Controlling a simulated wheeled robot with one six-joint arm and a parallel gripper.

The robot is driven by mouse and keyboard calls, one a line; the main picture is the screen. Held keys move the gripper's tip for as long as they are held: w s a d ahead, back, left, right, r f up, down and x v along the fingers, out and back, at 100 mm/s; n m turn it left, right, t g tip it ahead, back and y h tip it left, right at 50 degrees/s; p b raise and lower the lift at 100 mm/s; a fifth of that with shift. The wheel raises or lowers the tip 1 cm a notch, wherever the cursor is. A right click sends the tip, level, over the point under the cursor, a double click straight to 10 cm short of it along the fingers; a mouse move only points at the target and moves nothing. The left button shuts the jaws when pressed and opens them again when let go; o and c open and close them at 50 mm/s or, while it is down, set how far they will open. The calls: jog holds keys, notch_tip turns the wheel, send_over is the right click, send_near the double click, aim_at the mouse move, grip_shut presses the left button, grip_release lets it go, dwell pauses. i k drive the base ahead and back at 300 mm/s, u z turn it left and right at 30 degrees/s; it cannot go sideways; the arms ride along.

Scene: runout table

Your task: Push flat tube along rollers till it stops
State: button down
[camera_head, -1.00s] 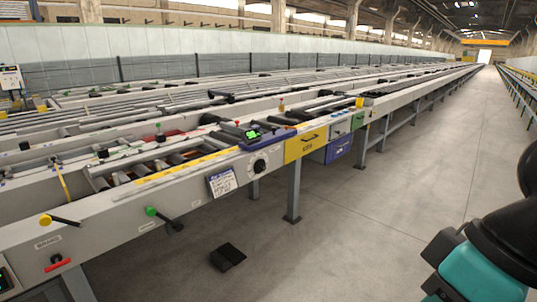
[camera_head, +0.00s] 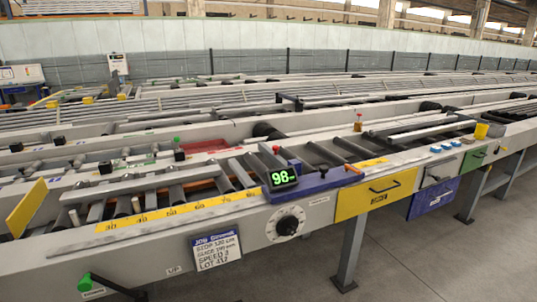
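Dark rollers (camera_head: 240,172) lie crosswise in the grey runout table (camera_head: 60,250). A yellow scale strip (camera_head: 180,211) runs along their near side. A blue stop unit (camera_head: 310,183) with a green display reading about 98 stands at the right end of the scale. A pale flat bar (camera_head: 145,184) lies across the rollers on the left. Long silver bars (camera_head: 425,131) lie farther right, beyond the stop unit. I cannot tell which of these, if any, is the flat tube. My gripper is not in view.
A white dial (camera_head: 287,223) and a job card (camera_head: 216,249) are on the table's front. A green-knobbed lever (camera_head: 85,283) sticks out at lower left. Floor (camera_head: 420,265) at lower right is clear.

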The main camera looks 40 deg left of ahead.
aim_at(79, 196)
jog(key=u, duration=0.1)
jog(key=i, duration=1.3)
jog(key=u, duration=0.8)
jog(key=i, duration=0.75)
jog(key=u, duration=1.45)
jog(key=i, duration=0.8)
jog(key=u, duration=0.65)
